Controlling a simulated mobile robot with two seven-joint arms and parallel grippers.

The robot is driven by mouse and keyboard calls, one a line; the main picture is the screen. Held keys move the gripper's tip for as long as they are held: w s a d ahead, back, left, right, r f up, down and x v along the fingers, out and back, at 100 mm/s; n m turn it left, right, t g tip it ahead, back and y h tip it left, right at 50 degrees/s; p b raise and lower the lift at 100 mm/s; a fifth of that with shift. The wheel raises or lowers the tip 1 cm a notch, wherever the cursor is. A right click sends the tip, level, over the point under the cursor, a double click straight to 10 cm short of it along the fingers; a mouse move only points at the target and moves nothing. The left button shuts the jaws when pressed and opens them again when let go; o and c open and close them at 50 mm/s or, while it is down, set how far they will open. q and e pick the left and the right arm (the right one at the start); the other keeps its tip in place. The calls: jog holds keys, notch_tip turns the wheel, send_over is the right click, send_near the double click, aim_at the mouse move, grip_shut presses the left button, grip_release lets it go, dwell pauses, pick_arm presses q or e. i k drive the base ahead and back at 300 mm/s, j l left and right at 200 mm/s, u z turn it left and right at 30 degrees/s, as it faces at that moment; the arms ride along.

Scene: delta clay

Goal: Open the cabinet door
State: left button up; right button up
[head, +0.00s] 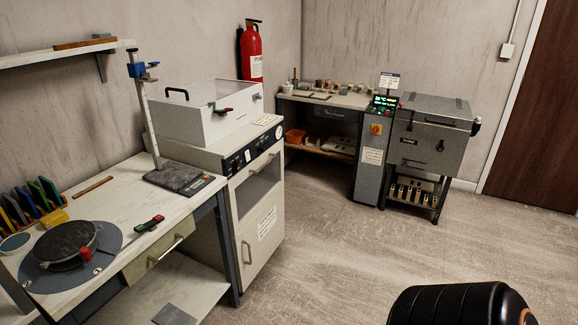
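A pale grey cabinet stands in the middle left, with a dark control panel (252,149) along its top front edge. The door looks shut and flush with the front. It has a vertical bar handle (247,252) at its left side and a white label (267,223) near its upper right. Neither of my grippers is in view, and nothing touches the door or handle.
A workbench (120,195) with a drawer and turntable (70,250) stands left of the cabinet. A clear-lidded box (200,122) sits on the cabinet. A back bench (340,98) and a grey kiln-like unit (430,140) stand beyond. Floor (360,245) before the door is clear.

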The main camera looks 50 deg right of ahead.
aim_at(258, 242)
jog(key=z, duration=1.4)
jog(key=i+l+u, duration=0.2)
jog(key=u, duration=0.2)
jog(key=i+l+u, duration=0.25)
jog(key=u, duration=0.15)
jog(key=i+l+u, duration=0.1)
jog(key=l, duration=0.2)
jog(key=i+l, duration=0.2)
jog(key=i+l+u, duration=0.15)
jog(key=l, duration=0.2)
